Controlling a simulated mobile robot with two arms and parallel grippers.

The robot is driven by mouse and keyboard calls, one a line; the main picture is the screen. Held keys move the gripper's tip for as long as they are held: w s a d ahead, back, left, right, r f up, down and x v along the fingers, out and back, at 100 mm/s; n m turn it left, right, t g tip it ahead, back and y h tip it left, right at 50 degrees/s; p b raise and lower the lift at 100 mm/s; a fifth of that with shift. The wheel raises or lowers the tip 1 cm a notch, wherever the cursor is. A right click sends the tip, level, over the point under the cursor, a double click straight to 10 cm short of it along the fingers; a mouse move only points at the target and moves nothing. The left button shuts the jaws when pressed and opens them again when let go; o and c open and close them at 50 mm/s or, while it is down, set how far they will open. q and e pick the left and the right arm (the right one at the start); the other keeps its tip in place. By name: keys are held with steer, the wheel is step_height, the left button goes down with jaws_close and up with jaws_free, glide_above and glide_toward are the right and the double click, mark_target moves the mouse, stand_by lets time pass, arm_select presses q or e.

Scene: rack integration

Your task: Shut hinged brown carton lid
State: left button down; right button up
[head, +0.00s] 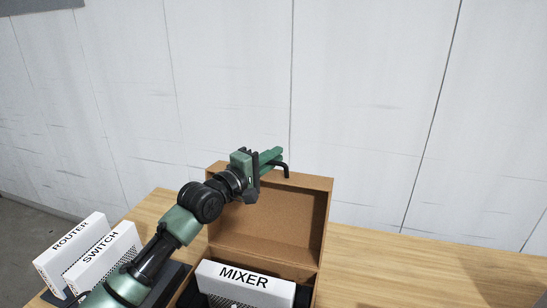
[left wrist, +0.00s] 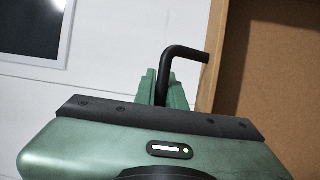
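The brown carton (head: 318,290) stands on the table with its hinged lid (head: 265,222) raised behind it, inner face toward me. A white box marked MIXER (head: 245,285) sits in the carton. My left gripper (head: 272,158) is at the lid's top edge, and its green fingers are close together around a black bent rod (head: 287,168). The rod also shows between the fingers in the left wrist view (left wrist: 185,52), beside the brown lid (left wrist: 270,70). I cannot tell whether the rod touches the lid. My right gripper is in neither view.
White boxes marked ROUTER (head: 68,245) and SWITCH (head: 105,255) stand in a dark holder at left, near my left arm. The wooden table (head: 420,275) is clear on the right. A pale panelled wall (head: 370,100) rises behind.

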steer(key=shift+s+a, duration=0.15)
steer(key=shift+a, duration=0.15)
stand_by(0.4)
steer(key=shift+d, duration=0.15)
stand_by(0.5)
